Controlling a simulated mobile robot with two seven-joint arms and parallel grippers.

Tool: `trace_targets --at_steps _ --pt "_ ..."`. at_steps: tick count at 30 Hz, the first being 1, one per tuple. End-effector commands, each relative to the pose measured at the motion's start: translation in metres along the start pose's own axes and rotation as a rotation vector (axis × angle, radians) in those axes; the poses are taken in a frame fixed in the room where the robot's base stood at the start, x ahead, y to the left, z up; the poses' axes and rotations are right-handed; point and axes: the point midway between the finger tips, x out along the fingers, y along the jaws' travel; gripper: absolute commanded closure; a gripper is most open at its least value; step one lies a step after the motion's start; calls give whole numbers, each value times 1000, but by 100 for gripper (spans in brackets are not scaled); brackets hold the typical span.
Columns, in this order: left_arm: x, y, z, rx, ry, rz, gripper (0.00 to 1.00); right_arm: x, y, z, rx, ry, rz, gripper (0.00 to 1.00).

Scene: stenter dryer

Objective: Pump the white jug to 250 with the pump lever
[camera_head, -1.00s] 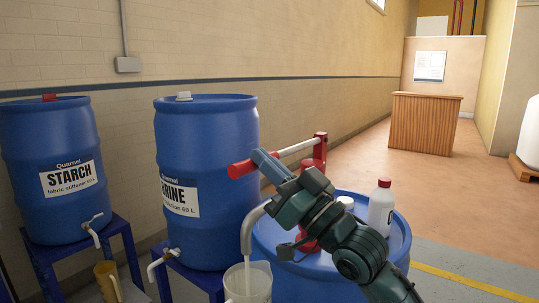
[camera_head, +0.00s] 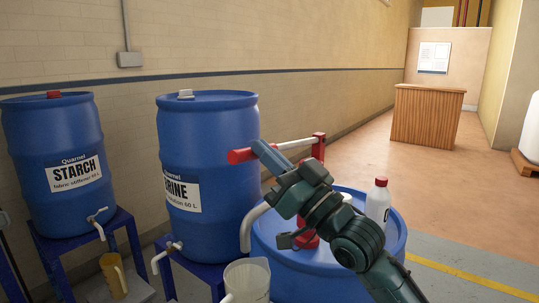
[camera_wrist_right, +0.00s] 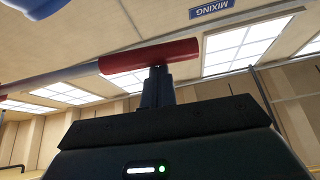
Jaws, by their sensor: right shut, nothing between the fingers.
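The pump lever is a pale bar with a red grip (camera_head: 240,156), hinged on a red post (camera_head: 318,147) above a blue drum (camera_head: 295,270). My right gripper (camera_head: 262,152) is shut with nothing between its fingers, close to the red grip. In the right wrist view the shut fingers (camera_wrist_right: 157,85) reach the underside of the red grip (camera_wrist_right: 150,56). The white jug (camera_head: 247,281) stands below the grey curved spout (camera_head: 252,222), cut off by the lower edge. No stream shows at the spout, and the jug's level cannot be read. My left gripper is not in view.
A white bottle with a red cap (camera_head: 377,201) stands on the drum behind my right arm. Blue STARCH (camera_head: 55,150) and "...RINE" (camera_head: 208,140) barrels stand on blue stands at left. A tan jug (camera_head: 113,274) is below.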

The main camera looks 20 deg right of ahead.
Motion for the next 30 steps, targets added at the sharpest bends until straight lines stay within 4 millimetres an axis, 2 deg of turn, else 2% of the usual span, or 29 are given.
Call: trace_targets --at_steps 1,2,6,13,19,30 --pt "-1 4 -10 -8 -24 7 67 12 -1 -17 -2 3 -1 100" --pt "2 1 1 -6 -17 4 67 -6 1 -4 -2 -3 1 100" --pt "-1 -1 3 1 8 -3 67 -44 2 -3 -4 1 0 100" --pt "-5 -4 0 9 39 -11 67 -83 3 -7 -4 7 -1 100" --pt "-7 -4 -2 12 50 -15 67 -95 2 -9 -3 11 -3 100" --pt "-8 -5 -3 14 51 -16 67 -95 2 -10 -4 13 -4 100"
